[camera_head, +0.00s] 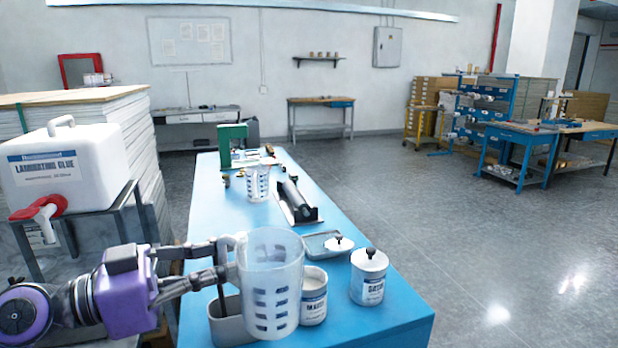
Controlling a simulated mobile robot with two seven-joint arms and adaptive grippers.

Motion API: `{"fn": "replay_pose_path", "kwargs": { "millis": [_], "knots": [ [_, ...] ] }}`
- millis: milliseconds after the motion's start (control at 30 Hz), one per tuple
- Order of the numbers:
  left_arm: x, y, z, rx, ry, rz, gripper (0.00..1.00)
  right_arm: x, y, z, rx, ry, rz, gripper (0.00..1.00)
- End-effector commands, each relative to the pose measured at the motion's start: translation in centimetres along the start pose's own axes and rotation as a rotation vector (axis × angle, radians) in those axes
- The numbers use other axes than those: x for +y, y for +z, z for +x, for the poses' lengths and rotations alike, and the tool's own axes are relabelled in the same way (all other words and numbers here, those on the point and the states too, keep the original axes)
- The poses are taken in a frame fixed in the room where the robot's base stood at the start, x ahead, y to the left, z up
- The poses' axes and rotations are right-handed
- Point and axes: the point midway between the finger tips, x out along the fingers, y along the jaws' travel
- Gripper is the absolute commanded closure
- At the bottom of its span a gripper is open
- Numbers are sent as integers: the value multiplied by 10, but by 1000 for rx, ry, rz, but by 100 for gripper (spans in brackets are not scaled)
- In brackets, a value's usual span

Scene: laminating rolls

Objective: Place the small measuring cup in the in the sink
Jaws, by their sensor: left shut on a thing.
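A translucent measuring cup (283,265) with dark blue marks is held upright by its handle in my left gripper (229,262), above the near end of the blue table. The gripper is shut on the handle side. A second, similar measuring cup (257,184) stands farther back on the table. I cannot tell from their sizes in the picture which cup is the smaller one. No sink is clearly recognizable. My right gripper is not in view.
A grey open container (222,326), two white lidded or labelled jars (368,277) (314,304) and a shallow grey tray (326,246) crowd the near end. A roller tool (295,198) lies beyond. A white glue tank (66,172) stands left. The table's right edge strip is clear.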

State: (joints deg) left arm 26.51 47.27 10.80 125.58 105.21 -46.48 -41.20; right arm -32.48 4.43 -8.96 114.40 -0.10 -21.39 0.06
Motion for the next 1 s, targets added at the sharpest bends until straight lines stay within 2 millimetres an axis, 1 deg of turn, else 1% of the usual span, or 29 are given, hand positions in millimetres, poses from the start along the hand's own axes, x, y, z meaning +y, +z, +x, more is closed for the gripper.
{"fn": "replay_pose_path", "kwargs": {
  "millis": [33,167,300,433,533,633,767,1000],
  "knots": [
    [-3,14,-5,1,-11,-17,100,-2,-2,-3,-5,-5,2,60],
    [0,38,-19,2,-34,-11,100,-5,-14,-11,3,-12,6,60],
    [11,65,-36,3,-70,-8,100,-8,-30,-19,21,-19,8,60],
    [24,84,-52,2,-109,-6,100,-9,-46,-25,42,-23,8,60],
    [31,92,-59,-1,-130,-4,100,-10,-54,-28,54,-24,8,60],
    [35,97,-63,-4,-140,-5,100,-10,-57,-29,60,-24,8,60],
    [37,101,-65,-7,-142,-9,100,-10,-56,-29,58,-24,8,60],
    [37,102,-65,-9,-141,-9,100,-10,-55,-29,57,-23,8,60]
  ]
}}
